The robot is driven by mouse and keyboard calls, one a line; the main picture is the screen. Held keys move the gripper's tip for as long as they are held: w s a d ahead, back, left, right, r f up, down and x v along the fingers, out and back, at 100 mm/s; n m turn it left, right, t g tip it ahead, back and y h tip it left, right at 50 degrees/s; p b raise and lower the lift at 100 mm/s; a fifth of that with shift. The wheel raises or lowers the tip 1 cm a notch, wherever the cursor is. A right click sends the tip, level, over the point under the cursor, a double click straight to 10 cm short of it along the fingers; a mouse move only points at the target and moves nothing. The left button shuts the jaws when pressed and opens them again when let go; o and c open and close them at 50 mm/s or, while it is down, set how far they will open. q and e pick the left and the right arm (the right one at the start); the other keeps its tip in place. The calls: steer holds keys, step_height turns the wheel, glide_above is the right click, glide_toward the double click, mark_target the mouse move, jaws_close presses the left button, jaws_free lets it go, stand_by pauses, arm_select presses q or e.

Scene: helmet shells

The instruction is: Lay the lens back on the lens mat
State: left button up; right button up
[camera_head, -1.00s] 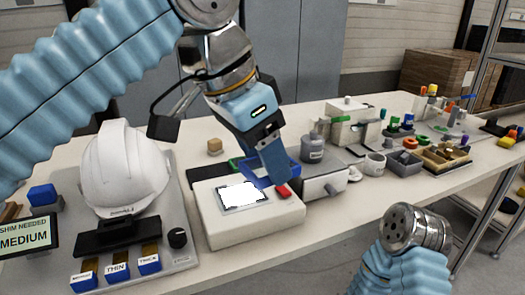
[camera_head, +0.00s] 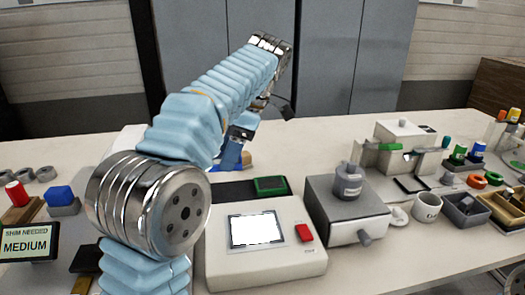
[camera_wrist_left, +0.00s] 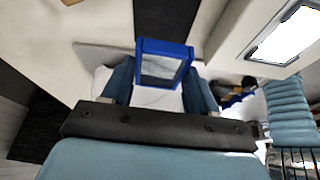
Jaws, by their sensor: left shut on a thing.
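The lens, a clear pane in a blue frame (camera_wrist_left: 165,45), is between the fingers of my left gripper (camera_wrist_left: 160,85) in the left wrist view. The gripper is shut on it. In the head view my left gripper (camera_head: 232,158) is beyond the white tester, near the dark mat, partly hidden by my own arm; a little blue shows beside it. The dark lens mat (camera_head: 232,189) lies behind the white tester, with a green-framed piece (camera_head: 270,185) on its right end. I cannot tell whether the lens touches anything. My right gripper is out of view.
The white tester (camera_head: 265,271) with a lit screen and red button stands in front of the mat. A grey box (camera_head: 340,208) with a jar (camera_head: 348,182) stands to its right. The shim sign (camera_head: 27,243) is at left. Bare table lies behind the mat.

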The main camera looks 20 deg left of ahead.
mark_target(225, 193)
arm_select(q)
steer(key=shift+w+a+f+n, duration=0.1)
steer(key=shift+a+f+n, duration=0.05)
steer(key=shift+f+n, duration=0.25)
steer(key=shift+f, duration=3.1)
steer(key=shift+f+b, duration=0.4)
steer(key=shift+f, duration=0.1)
steer(key=o, duration=1.1)
steer(key=shift+r, duration=0.1)
steer(key=shift+o, duration=0.2)
